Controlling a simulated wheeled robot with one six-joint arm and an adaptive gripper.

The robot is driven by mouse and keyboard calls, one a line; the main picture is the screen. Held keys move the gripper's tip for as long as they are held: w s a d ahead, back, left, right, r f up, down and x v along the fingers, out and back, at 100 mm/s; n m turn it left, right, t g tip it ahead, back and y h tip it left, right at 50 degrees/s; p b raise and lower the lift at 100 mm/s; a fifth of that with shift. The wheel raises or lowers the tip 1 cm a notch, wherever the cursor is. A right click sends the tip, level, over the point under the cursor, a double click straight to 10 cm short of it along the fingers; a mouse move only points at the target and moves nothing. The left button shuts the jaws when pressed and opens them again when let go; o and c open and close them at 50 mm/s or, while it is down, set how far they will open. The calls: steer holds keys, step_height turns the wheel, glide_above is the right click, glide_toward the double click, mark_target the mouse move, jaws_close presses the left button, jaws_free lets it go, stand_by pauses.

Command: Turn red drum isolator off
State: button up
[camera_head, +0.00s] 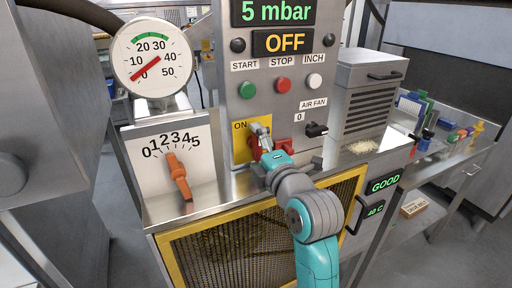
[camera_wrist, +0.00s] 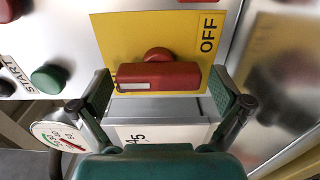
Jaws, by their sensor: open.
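The red isolator handle (camera_wrist: 160,76) sits on a yellow plate (camera_wrist: 135,32) with a black OFF label (camera_wrist: 209,33) near one end. The handle lies straight across the wrist view, with a white mark toward its left end. In the head view the yellow plate (camera_head: 240,150) shows an ON label at its upper left; my gripper hides most of the handle there. My gripper (camera_wrist: 160,86) is open, with one finger beyond each end of the handle. Small gaps show at both ends; contact cannot be told. The gripper also shows in the head view (camera_head: 262,138).
START, STOP and INCH buttons (camera_head: 282,85) sit above the isolator. The black air fan knob (camera_head: 316,130) is close on the right. An orange lever (camera_head: 179,177) and round gauge (camera_head: 152,60) stand to the left. A steel ledge (camera_head: 220,188) runs below.

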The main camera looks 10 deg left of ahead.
steer(key=v, duration=1.2)
steer(key=s+d+f+m+h, duration=0.2)
steer(key=s+d+f+m, duration=0.25)
steer(key=f, duration=0.45)
steer(key=s+d+f+m+t+h, duration=0.1)
steer(key=s+d+f+m+h, duration=0.1)
steer(key=s+d+f+m, duration=0.45)
steer(key=s+d+f+m+h, duration=0.2)
steer(key=d+f+m+h, duration=0.15)
steer(key=f, duration=0.65)
steer(key=s+d+f+m, duration=0.1)
steer(key=s+d+m, duration=0.1)
steer(key=s, duration=0.7)
steer(key=s+d+f+m+h, duration=0.1)
steer(key=s+d+f+m, duration=0.1)
steer(key=s+m, duration=0.3)
steer(key=s+d+f+m+g+h, duration=0.1)
steer(key=s+d+f+m, duration=0.1)
steer(key=s, duration=1.1)
steer(key=shift+s+d+m, duration=0.15)
steer(key=shift+s+m, duration=0.05)
steer(key=shift+m, duration=0.55)
